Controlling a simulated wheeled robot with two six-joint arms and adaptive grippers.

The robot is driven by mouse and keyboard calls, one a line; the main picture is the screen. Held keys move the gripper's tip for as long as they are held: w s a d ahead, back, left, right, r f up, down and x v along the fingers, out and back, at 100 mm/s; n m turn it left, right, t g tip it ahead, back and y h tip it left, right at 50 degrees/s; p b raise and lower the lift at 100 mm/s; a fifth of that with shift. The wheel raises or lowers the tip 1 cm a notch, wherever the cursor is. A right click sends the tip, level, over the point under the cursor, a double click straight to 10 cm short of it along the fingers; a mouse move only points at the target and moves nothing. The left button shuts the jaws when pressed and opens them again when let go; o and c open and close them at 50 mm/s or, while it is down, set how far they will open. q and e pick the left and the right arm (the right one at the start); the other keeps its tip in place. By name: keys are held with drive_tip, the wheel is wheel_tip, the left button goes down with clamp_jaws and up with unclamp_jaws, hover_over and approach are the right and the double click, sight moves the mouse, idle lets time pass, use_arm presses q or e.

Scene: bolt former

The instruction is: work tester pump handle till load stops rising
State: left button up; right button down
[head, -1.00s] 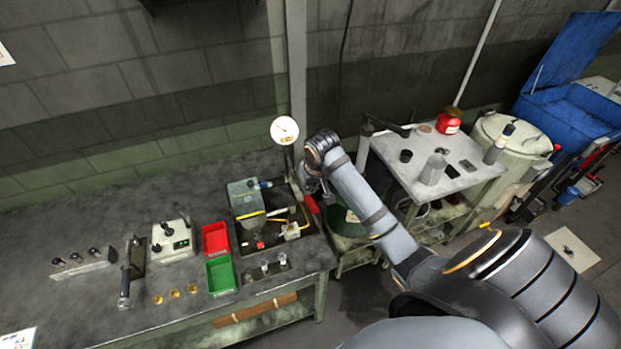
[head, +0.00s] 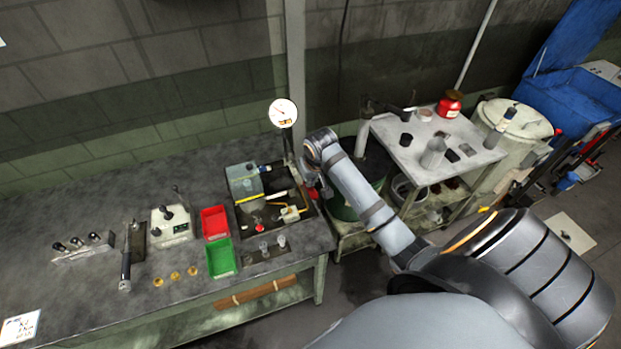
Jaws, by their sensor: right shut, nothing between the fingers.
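The tester (head: 247,215) sits in a dark tray at the right end of the bench, with a grey block, brass-coloured piping and a small red part. Its round white dial gauge (head: 283,113) stands on a post behind; the needle is too small to read. The red pump handle (head: 313,193) shows at the tester's right edge, partly hidden by my right arm. My right gripper (head: 308,179) is at the handle, shut with nothing between its fingers; its tips are small and partly hidden, so I cannot tell whether they touch the handle. My left gripper is not in view.
Left of the tester are a red bin (head: 214,222), a green bin (head: 221,258), a control box (head: 171,226) and several brass pieces. A grey cart (head: 408,160) with loose items and a pale drum (head: 515,118) stand at right. The bench's front left is mostly clear.

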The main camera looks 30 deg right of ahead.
sight(310, 190)
drive_tip(key=shift+s+f, duration=0.15)
drive_tip(key=shift+f, duration=0.55)
wheel_tip(310, 190, down, 7)
drive_tip(key=b, duration=0.3)
idle(0.3)
drive_tip(key=r+p, duration=0.3)
drive_tip(key=shift+w, duration=0.2)
drive_tip(key=shift+r+p, duration=0.3)
drive_tip(key=shift+p, duration=0.1)
wheel_tip(310, 190, up, 7)
drive_tip(key=shift+r, duration=0.1)
idle(1.0)
